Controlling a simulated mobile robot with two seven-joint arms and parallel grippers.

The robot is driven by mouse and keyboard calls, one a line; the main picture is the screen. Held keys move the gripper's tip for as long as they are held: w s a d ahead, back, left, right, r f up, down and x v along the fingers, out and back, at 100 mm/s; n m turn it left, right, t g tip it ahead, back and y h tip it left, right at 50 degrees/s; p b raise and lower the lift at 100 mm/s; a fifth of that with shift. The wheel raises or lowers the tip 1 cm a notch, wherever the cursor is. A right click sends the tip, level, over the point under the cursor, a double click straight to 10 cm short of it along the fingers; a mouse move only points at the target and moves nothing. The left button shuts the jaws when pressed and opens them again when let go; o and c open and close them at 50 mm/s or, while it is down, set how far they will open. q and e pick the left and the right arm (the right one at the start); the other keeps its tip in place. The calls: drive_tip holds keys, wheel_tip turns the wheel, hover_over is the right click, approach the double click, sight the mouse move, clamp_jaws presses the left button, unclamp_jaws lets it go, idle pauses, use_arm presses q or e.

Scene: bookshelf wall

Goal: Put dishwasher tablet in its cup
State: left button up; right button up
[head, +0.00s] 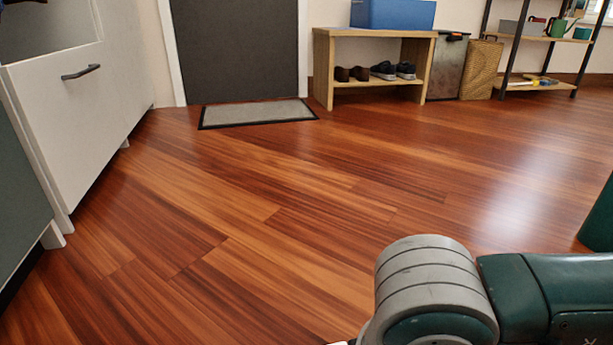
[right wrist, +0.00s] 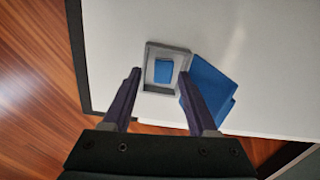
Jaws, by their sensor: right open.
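In the right wrist view a small blue block, which looks like the dishwasher tablet (right wrist: 163,67), lies inside a shallow grey square cup (right wrist: 149,56). The cup is set in a pale flat panel (right wrist: 240,60). A blue flap (right wrist: 215,88) stands open at the cup's right side. My right gripper (right wrist: 160,74) is open, with one finger at each side of the cup and nothing held between them. Its fingertips look apart from the tablet; their height above the cup is hard to tell. My left gripper is in neither view.
In the head view white cabinets (head: 90,85) stand at the left. A doormat (head: 258,113) lies before a dark door (head: 238,50). A wooden bench (head: 335,70) with shoes stands at the back. The wooden floor (head: 250,220) is clear.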

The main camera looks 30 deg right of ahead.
drive_tip(key=shift+a, duration=0.15)
wheel_tip(320, 180, up, 10)
drive_tip(key=p, duration=0.8)
